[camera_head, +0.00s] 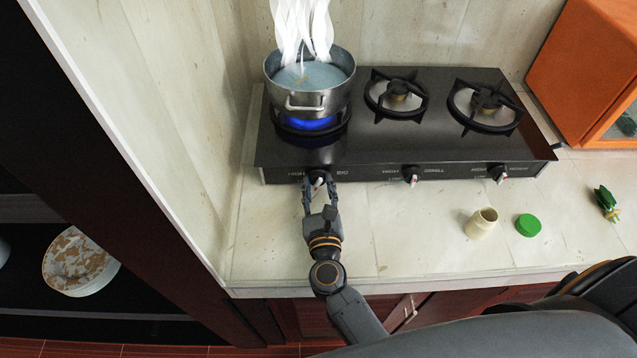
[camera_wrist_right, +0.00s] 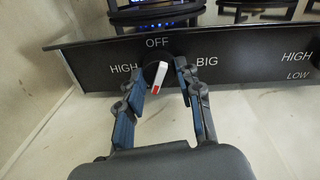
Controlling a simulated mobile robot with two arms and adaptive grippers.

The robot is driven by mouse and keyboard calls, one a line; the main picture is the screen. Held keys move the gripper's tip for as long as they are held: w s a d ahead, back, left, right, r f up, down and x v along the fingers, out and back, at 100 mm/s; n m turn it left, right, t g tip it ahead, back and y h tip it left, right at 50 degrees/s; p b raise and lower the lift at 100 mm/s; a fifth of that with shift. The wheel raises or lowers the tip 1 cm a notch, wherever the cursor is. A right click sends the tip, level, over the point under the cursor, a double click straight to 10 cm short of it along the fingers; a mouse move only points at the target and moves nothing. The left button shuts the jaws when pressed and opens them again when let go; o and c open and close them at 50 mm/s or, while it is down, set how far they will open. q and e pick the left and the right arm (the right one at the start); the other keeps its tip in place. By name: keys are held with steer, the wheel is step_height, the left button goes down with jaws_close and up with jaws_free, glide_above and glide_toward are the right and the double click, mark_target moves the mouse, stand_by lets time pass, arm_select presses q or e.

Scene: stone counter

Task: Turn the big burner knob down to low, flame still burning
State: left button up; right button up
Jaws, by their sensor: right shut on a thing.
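The big burner knob (camera_head: 318,178) is at the left end of the stove's front panel, under the pot. In the right wrist view the knob (camera_wrist_right: 157,76) is black with a white pointer bar. Its red tip points down and slightly left, away from the OFF label above and the HIGH label at left. My right gripper (camera_head: 319,183) is closed around the knob, one finger on each side. A blue flame (camera_head: 308,124) burns beneath the pot. My left gripper is not in view.
A steaming metal pot (camera_head: 320,100) stands on the left burner of the black stove (camera_head: 375,148). Two other knobs (camera_head: 411,175) sit to the right. A beige jar (camera_head: 481,223) and green lid (camera_head: 528,225) lie on the counter (camera_head: 400,235). A wall rises close at left.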

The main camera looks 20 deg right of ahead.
steer(key=shift+n, duration=0.4)
steer(key=o, duration=1.2)
steer(key=shift+s, duration=0.15)
steer(key=v, duration=1.1)
steer(key=shift+s+a+r, duration=0.1)
steer(key=shift+s, duration=0.25)
